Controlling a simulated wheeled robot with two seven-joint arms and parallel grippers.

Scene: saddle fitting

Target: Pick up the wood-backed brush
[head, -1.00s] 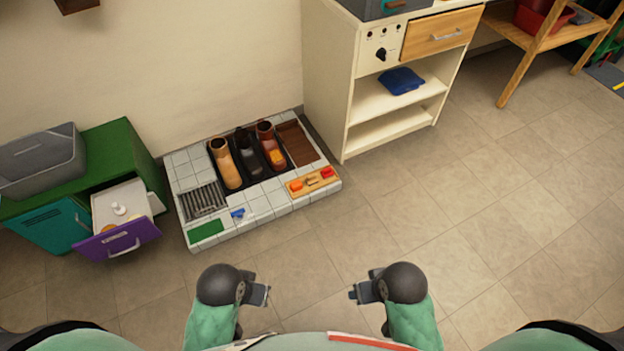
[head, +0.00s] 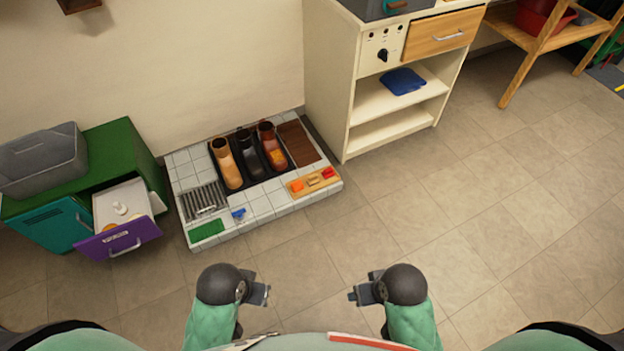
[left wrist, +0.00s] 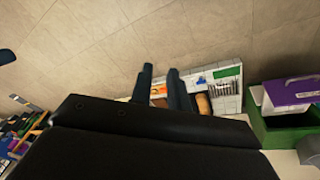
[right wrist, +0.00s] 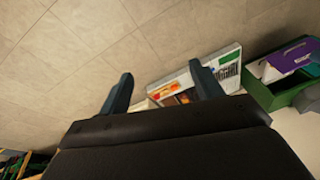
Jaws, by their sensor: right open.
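A small wooden tray (head: 300,189) lies at the front right of the tiled platform and holds an orange piece, a tan piece (head: 313,181) and a red piece. The tan piece looks like the wood-backed brush, but it is too small to be sure. My left gripper (head: 267,294) is in front of the platform, apart from it and empty; the left wrist view (left wrist: 160,70) shows a narrow gap between its fingers. My right gripper (head: 352,295) is also empty and clear of the platform, its fingers wide apart in the right wrist view (right wrist: 162,82).
Several boots, one of them tan (head: 226,163), stand on a dark mat on the platform (head: 262,207). A green cabinet with an open purple-fronted drawer (head: 118,240) is at left. A cream cabinet (head: 333,90) stands behind right. The floor at front and right is clear.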

